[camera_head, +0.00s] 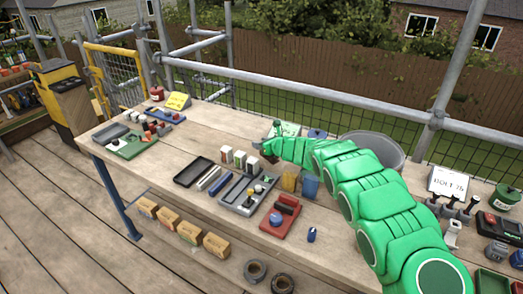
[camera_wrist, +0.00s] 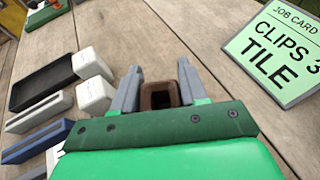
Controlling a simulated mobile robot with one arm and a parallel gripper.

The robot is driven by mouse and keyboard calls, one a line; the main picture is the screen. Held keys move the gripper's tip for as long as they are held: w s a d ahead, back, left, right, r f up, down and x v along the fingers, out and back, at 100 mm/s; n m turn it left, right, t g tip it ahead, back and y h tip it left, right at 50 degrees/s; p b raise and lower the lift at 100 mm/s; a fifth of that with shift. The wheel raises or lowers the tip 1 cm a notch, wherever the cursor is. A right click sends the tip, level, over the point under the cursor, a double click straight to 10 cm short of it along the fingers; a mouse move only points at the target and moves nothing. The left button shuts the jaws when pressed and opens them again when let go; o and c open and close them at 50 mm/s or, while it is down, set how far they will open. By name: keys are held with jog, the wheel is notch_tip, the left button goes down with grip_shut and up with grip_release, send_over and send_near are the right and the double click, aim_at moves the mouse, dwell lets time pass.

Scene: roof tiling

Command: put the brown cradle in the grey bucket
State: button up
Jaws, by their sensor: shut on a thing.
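The brown cradle (camera_wrist: 146,98) is a small, square, hollow brown piece between the two grey fingers of my gripper (camera_wrist: 158,76) in the wrist view. My gripper is shut on it. In the head view my gripper (camera_head: 268,148) is over the middle of the workbench, and the cradle is hard to make out there. The grey bucket (camera_head: 385,143) stands at the back of the bench, right of my gripper. My green arm hides its lower front. The bucket is not in the wrist view.
A green job card (camera_wrist: 275,50) stands just beyond my gripper. White-topped blocks (camera_head: 239,159), a black tray (camera_head: 193,171), a grey tray (camera_head: 236,205) and a red tray (camera_head: 291,228) lie left and front. A yellow cup (camera_head: 289,179) and blue cup (camera_head: 309,185) stand by my arm.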

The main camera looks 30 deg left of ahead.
jog(key=shift+w+a+f, duration=0.15)
jog(key=shift+w+f, duration=0.05)
jog(key=shift+f, duration=1.6)
jog(key=shift+f, duration=0.1)
jog(key=o, duration=1.1)
jog(key=shift+s+d+r, duration=0.1)
jog(key=shift+d+r, duration=0.3)
jog(key=shift+d, duration=0.05)
jog(key=shift+v, duration=2.1)
jog(key=shift+r, duration=3.35)
